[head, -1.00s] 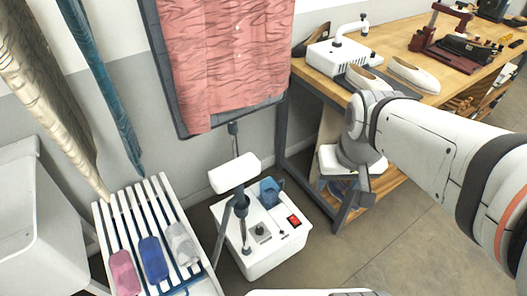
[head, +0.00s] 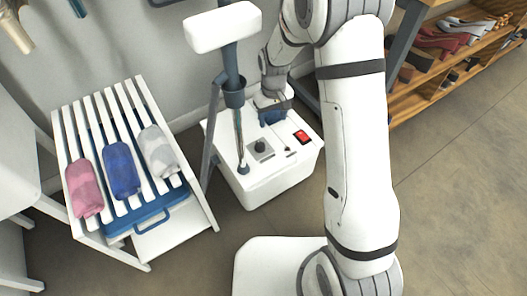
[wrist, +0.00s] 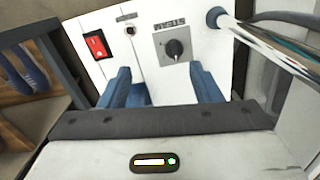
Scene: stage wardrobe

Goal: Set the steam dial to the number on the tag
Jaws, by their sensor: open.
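The steam dial is a dark round knob (wrist: 175,48) on a grey square plate with small markings above it, too small to read. In the head view the dial (head: 261,148) is on the top of the white steamer box (head: 262,190). My gripper (wrist: 160,80) shows two blue fingers, spread apart and empty, with the dial beyond them and between their directions, a little right of centre. In the head view my gripper (head: 272,116) is over the back of the box, behind the dial. No number tag can be made out.
A red rocker switch (wrist: 96,45) and a small round socket (wrist: 130,30) sit beside the dial. The steamer's upright pole (head: 238,120) stands close to it. A white slatted rack (head: 110,130) with rolled cloths stands left. Open floor (head: 450,200) lies right.

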